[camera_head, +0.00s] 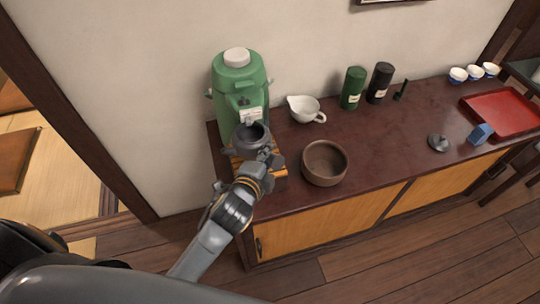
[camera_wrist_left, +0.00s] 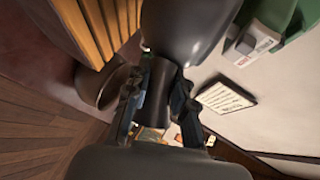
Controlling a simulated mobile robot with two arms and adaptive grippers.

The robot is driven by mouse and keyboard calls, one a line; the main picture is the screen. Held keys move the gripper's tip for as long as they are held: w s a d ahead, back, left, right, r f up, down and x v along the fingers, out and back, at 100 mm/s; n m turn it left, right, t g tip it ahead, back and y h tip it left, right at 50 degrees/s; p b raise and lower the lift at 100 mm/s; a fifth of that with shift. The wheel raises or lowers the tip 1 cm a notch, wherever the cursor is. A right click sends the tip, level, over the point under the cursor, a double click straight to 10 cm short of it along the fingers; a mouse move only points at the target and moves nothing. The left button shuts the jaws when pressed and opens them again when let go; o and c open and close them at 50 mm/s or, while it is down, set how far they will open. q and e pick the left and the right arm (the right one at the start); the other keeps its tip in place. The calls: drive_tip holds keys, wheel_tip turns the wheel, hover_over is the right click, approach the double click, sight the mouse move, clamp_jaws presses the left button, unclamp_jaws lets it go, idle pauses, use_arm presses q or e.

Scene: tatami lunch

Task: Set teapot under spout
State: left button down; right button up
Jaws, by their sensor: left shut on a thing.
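The dark grey teapot (camera_head: 241,150) is lidless, its dark opening facing up, in front of the green dispenser (camera_head: 240,78) and close to its spout. My left gripper (camera_head: 268,159) is shut on the teapot's handle, which shows between the fingers in the left wrist view (camera_wrist_left: 155,95). The teapot's body (camera_wrist_left: 185,30) fills the top of that view, with the dispenser (camera_wrist_left: 292,22) at upper right. The teapot is over the slatted wooden stand (camera_head: 279,177); I cannot tell whether it touches it. My right gripper is not in view.
A brown bowl (camera_head: 324,164) stands close to the right of the stand. A white pitcher (camera_head: 304,109), green canister (camera_head: 352,88) and black canister (camera_head: 380,83) stand behind. A dark lid (camera_head: 438,143), blue object (camera_head: 480,134) and red tray (camera_head: 505,112) are further right.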

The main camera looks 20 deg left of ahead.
use_arm(q)
drive_tip(key=shift+w, duration=0.85)
drive_tip(key=shift+f, duration=1.75)
drive_tip(key=shift+s+f, duration=0.1)
drive_tip(key=shift+f, duration=0.05)
drive_tip(key=c, duration=1.1)
unclamp_jaws()
drive_tip(key=shift+s, duration=0.1)
drive_tip(key=v, duration=1.2)
drive_tip(key=shift+b, duration=0.4)
